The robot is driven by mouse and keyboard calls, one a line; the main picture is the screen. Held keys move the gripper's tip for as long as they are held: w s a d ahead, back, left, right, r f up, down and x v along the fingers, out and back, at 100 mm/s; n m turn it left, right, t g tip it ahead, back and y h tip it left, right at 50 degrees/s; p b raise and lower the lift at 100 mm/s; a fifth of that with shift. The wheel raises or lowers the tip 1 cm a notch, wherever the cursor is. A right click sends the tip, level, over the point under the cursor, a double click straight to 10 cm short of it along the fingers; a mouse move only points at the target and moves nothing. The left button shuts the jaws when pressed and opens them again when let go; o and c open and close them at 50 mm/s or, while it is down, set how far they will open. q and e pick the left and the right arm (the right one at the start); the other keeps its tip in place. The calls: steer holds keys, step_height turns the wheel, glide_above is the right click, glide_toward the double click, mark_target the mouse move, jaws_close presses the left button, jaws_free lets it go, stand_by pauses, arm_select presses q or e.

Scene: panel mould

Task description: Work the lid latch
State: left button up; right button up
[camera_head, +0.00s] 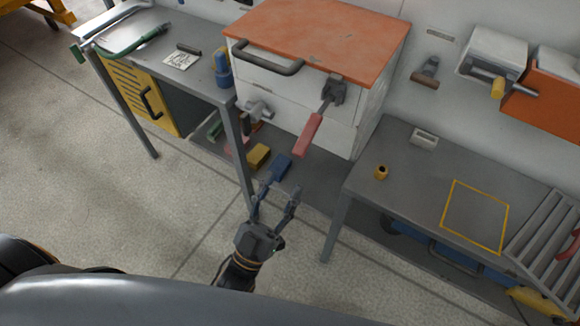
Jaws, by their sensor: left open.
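A white box with an orange lid (315,32) stands between two grey benches. A dark handle bar (268,60) runs along the lid's front edge at the left. The lid latch (310,132) is on the box's front, with a dark bracket at the top and a red lever that slants down to the left. My left gripper (277,192) is open and empty, below and in front of the latch, apart from it. My right gripper is not in view.
The left bench (165,37) holds a blue item and a green-handled tool. The right bench (412,175) holds a small yellow cylinder (381,172) and a yellow outlined square. Yellow (258,155) and blue (281,167) blocks lie low below the box. Floor is clear at left.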

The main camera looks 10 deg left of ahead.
arm_select(q)
steer(key=shift+s+a+f, duration=0.1)
steer(key=shift+s+f, duration=0.1)
steer(key=shift+s, duration=0.15)
steer(key=shift+s+r, duration=0.1)
steer(key=shift+r, duration=0.1)
steer(key=c, duration=0.6)
steer(key=s+r+g, duration=0.1)
steer(key=r, duration=0.1)
steer(key=s+a+r+g, duration=0.1)
steer(key=s+r, duration=0.1)
steer(key=r, duration=0.1)
steer(key=s+r+g+y, duration=0.1)
steer(key=r, duration=0.1)
steer(key=shift+s+a+r, duration=0.2)
steer(key=shift+s+r, duration=0.1)
steer(key=shift+r, duration=0.05)
jaws_close()
step_height(320, 180, up, 4)
steer(key=p, duration=0.3)
glide_above(296, 148)
steer(key=s, duration=0.3)
steer(key=f, duration=0.1)
steer(key=w+f, duration=0.1)
steer(key=f, duration=0.1)
steer(key=shift+w+g, duration=0.1)
steer(key=shift+g, duration=0.2)
steer(key=shift+w+d+f, duration=0.15)
steer(key=shift+w+f, duration=0.15)
steer(key=shift+f, duration=0.25)
